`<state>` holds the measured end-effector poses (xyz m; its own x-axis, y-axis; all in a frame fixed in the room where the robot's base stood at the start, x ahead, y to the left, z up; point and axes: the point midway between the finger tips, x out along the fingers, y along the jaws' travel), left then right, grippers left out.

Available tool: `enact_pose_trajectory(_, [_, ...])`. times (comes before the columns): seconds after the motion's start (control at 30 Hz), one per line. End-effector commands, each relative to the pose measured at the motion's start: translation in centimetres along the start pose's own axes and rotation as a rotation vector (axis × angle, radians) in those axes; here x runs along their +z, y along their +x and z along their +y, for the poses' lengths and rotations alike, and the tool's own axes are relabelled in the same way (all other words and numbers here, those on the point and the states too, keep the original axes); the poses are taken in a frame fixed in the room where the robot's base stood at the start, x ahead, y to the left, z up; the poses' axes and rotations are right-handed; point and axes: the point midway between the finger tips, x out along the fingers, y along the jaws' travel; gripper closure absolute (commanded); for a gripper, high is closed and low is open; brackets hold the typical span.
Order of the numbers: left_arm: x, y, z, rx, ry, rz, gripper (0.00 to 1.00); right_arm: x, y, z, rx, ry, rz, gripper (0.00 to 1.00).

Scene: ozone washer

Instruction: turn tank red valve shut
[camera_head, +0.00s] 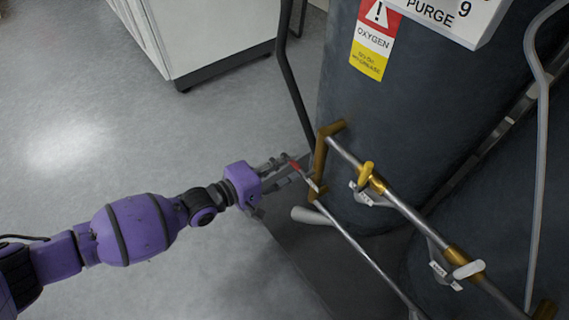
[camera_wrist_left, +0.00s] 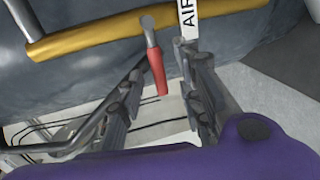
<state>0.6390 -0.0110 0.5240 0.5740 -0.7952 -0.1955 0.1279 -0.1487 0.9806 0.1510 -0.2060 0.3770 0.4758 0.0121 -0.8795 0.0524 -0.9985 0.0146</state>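The red valve handle (camera_head: 292,163) is at the left end of the pipework, beside the brass elbow pipe on the dark tank (camera_head: 400,110). In the left wrist view the red handle (camera_wrist_left: 158,72) hangs from a metal stem on a yellow-brass pipe (camera_wrist_left: 95,34). My left gripper (camera_head: 283,171) has reached the handle from the left. In the left wrist view its two fingers (camera_wrist_left: 170,85) are spread, with the red handle between them and visible gaps at the sides. Whether a finger touches it cannot be told. My right gripper is not in view.
A white tag reading "AIR" (camera_wrist_left: 189,14) hangs near the handle. A white cabinet (camera_head: 220,30) stands at the back; the floor (camera_head: 90,130) at left is clear.

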Motion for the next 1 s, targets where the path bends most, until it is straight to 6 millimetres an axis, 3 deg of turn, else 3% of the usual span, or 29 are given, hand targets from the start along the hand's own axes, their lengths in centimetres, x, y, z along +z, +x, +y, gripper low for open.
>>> enact_pose_trajectory(0.17, [-0.1, -1.2, -0.1, -0.002, 0.001, 0.002, 0.67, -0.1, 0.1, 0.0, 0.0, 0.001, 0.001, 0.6])
enact_pose_trajectory(0.63, [0.0, -10.3, -0.1, -0.003, 0.0, 0.0, 0.67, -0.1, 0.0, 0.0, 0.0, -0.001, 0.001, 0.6])
enact_pose_trajectory(0.8, [0.0, -11.8, 0.0, -0.001, -0.001, 0.0, 0.67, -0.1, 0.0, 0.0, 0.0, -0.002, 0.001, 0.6])
enact_pose_trajectory(1.0, [0.0, -12.1, 0.0, 0.0, -0.001, 0.0, 0.67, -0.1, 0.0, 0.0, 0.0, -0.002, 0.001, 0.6])
